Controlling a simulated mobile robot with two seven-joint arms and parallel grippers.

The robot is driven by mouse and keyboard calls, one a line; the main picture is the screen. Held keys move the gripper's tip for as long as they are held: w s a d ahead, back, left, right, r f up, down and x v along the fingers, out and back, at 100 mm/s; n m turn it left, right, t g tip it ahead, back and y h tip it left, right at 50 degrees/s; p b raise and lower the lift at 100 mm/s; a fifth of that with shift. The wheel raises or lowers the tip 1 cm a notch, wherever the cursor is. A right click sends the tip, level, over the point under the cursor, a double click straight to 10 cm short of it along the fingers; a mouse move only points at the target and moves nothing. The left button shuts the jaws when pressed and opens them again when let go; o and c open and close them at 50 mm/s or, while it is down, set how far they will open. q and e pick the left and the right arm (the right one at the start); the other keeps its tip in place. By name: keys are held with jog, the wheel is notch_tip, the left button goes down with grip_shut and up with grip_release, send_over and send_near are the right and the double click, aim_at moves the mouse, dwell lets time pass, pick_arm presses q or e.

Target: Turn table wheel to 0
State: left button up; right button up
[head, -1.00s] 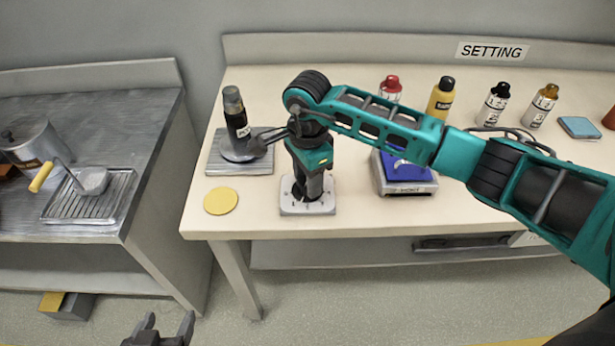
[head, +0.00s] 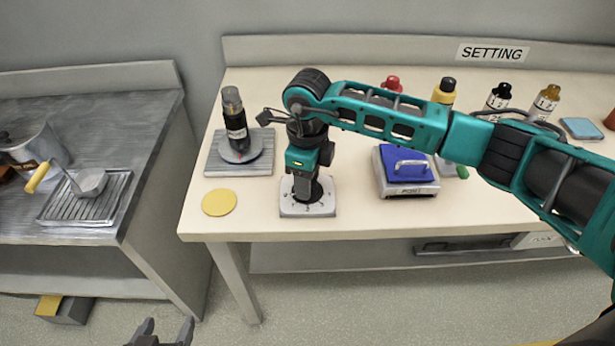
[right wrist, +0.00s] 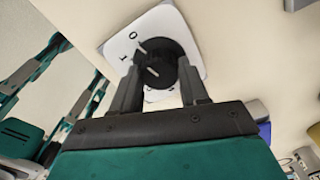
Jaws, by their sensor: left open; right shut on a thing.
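The table wheel is a black knob (right wrist: 163,62) on a white plate (head: 308,210) near the table's front edge. In the right wrist view, the plate (right wrist: 192,22) shows a 0 and a 1 at the upper left. White line marks on the knob point up-left, toward the 0. My right gripper (head: 307,194) points down and is shut on the knob, with one finger on each side; it also shows in the right wrist view (right wrist: 160,84). The gripper hides other parts of the dial. My left gripper (head: 167,330) is open and empty at the bottom edge.
A dark bottle (head: 235,118) stands on a grey pad behind left of the wheel. A yellow disc (head: 219,202) lies to its left, and a blue-topped box (head: 407,166) stands to its right. Several bottles line the back. A separate metal counter (head: 110,115) is at left.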

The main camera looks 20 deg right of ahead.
jog(key=shift+m, duration=0.5)
jog(key=o, duration=1.1)
jog(key=shift+c, duration=0.2)
notch_tip(320, 180, up, 13)
